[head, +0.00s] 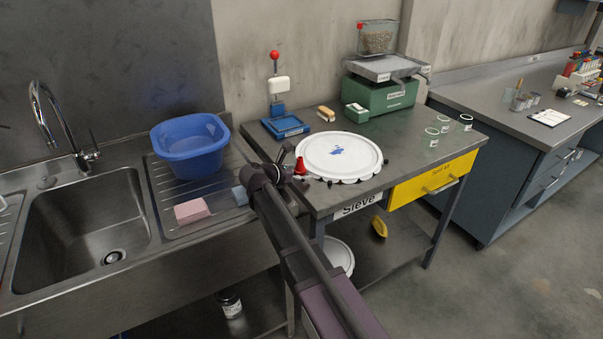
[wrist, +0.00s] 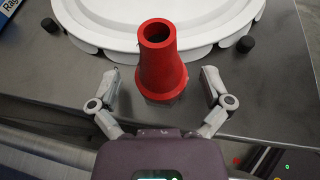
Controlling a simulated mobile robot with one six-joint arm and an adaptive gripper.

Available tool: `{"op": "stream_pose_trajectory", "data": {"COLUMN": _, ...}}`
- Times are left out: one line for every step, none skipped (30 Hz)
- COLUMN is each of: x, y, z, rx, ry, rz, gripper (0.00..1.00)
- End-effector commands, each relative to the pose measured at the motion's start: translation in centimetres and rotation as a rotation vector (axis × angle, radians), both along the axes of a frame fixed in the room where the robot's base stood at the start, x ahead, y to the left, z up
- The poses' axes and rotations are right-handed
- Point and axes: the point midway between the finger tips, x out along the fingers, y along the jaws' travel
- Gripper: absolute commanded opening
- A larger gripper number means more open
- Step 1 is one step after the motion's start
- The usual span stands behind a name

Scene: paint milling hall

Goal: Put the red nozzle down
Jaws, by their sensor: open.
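The red nozzle (wrist: 160,70) stands upright on the grey table, close to its front edge, in the wrist view. It is a hollow cone with a wider base. My gripper (wrist: 160,85) is open, with one finger on each side of the nozzle and a visible gap on both sides. In the head view the nozzle (head: 301,167) shows as a small red cone at the left edge of the white round lid, just beyond my gripper (head: 285,168). My arm hides part of the table's front edge there.
The white lid (head: 340,152) lies right behind the nozzle, with small black knobs around it. A blue stand (head: 285,126) and a green machine (head: 380,98) are farther back. The sink (head: 85,225) and blue basin (head: 190,150) are to the left.

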Motion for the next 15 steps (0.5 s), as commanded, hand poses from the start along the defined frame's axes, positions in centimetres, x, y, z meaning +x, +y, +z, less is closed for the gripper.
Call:
{"op": "stream_pose_trajectory", "data": {"x": 0.04, "y": -0.02, "z": -0.01, "rx": 0.000, "ry": 0.000, "rz": 0.000, "gripper": 0.99}}
{"op": "stream_pose_trajectory", "data": {"x": 0.03, "y": -0.02, "z": 0.01, "rx": 0.000, "ry": 0.000, "rz": 0.000, "gripper": 0.99}}
{"op": "stream_pose_trajectory", "data": {"x": 0.02, "y": -0.02, "z": 0.02, "rx": 0.000, "ry": 0.000, "rz": 0.000, "gripper": 0.99}}
{"op": "stream_pose_trajectory", "data": {"x": 0.01, "y": -0.01, "z": 0.02, "rx": 0.000, "ry": 0.000, "rz": 0.000, "gripper": 0.99}}
{"op": "stream_pose_trajectory", "data": {"x": 0.01, "y": -0.01, "z": 0.02, "rx": 0.000, "ry": 0.000, "rz": 0.000, "gripper": 0.99}}
{"op": "stream_pose_trajectory", "data": {"x": 0.01, "y": -0.01, "z": 0.02, "rx": 0.000, "ry": 0.000, "rz": 0.000, "gripper": 0.99}}
{"op": "stream_pose_trajectory", "data": {"x": 0.01, "y": -0.01, "z": 0.02, "rx": 0.000, "ry": 0.000, "rz": 0.000, "gripper": 0.99}}
{"op": "stream_pose_trajectory", "data": {"x": 0.01, "y": -0.01, "z": 0.02, "rx": 0.000, "ry": 0.000, "rz": 0.000, "gripper": 0.99}}
{"op": "stream_pose_trajectory", "data": {"x": 0.01, "y": -0.01, "z": 0.02, "rx": 0.000, "ry": 0.000, "rz": 0.000, "gripper": 0.99}}
{"op": "stream_pose_trajectory", "data": {"x": 0.01, "y": -0.02, "z": 0.02, "rx": 0.000, "ry": 0.000, "rz": 0.000, "gripper": 0.99}}
{"op": "stream_pose_trajectory", "data": {"x": 0.00, "y": -0.02, "z": 0.03, "rx": 0.000, "ry": 0.000, "rz": 0.000, "gripper": 0.99}}
{"op": "stream_pose_trajectory", "data": {"x": 0.00, "y": -0.02, "z": 0.03, "rx": 0.000, "ry": 0.000, "rz": 0.000, "gripper": 0.99}}
{"op": "stream_pose_trajectory", "data": {"x": 0.00, "y": -0.02, "z": 0.03, "rx": 0.000, "ry": 0.000, "rz": 0.000, "gripper": 0.99}}
{"op": "stream_pose_trajectory", "data": {"x": 0.00, "y": -0.02, "z": 0.03, "rx": 0.000, "ry": 0.000, "rz": 0.000, "gripper": 0.99}}
{"op": "stream_pose_trajectory", "data": {"x": 0.00, "y": -0.02, "z": 0.03, "rx": 0.000, "ry": 0.000, "rz": 0.000, "gripper": 0.99}}
